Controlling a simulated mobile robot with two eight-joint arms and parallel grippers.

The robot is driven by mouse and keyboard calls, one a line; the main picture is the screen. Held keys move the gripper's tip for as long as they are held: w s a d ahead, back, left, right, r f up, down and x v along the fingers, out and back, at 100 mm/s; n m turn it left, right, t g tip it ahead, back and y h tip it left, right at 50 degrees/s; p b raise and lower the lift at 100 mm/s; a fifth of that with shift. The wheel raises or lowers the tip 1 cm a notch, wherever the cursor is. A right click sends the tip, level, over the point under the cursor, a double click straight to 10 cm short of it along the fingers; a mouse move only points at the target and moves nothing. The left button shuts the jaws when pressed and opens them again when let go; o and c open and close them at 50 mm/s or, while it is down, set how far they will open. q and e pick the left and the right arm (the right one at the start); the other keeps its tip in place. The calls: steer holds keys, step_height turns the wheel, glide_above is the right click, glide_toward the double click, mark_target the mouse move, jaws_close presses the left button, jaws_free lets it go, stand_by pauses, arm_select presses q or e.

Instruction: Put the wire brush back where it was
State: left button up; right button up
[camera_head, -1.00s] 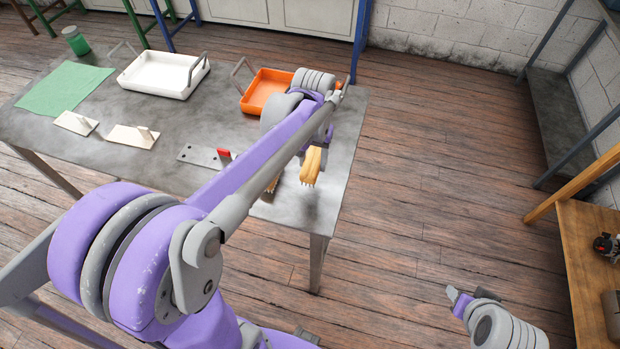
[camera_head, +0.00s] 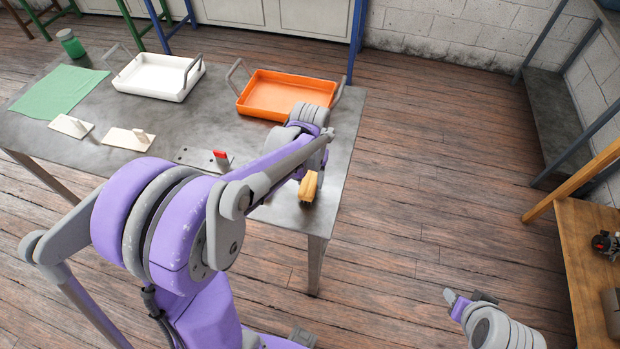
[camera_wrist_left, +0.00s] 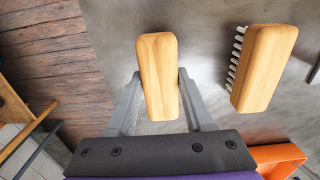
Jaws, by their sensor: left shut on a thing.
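My left gripper (camera_wrist_left: 158,84) is shut on a wooden-backed brush, taken as the wire brush (camera_wrist_left: 157,62), with one finger on each side of the block. In the head view the held brush (camera_head: 308,189) is at the table's near right corner, its dark underside downward. I cannot tell whether it touches the table. A second wooden brush with pale bristles (camera_wrist_left: 264,66) lies to its right in the left wrist view, apart from it; my arm hides it in the head view. My right gripper (camera_head: 467,298) is over the floor at lower right, its jaws too small to judge.
The grey metal table (camera_head: 240,128) also bears an orange tray (camera_head: 285,93), a white tray (camera_head: 158,77), a plate with a red part (camera_head: 207,159), two pale plates, a green cloth (camera_head: 58,92) and a jar. Open floor lies right of the table. A wooden bench (camera_head: 590,262) stands far right.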

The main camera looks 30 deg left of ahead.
mark_target(310, 180)
arm_select(q)
steer(key=o, duration=1.2)
steer(key=shift+r, duration=0.5)
step_height(310, 180, up, 11)
steer(key=p, duration=0.1)
steer(key=s+d+f+m+t, duration=0.1)
steer(key=s+d+f+t, duration=0.1)
steer(key=s, duration=0.4)
steer(key=s+d+f+m+t, duration=0.1)
steer(key=s+d+f+t, duration=0.1)
steer(key=s+d+t, duration=0.2)
steer(key=s, duration=0.3)
steer(key=shift+d+f+m, duration=0.3)
steer(key=shift+d+f, duration=0.05)
steer(key=shift+d, duration=0.05)
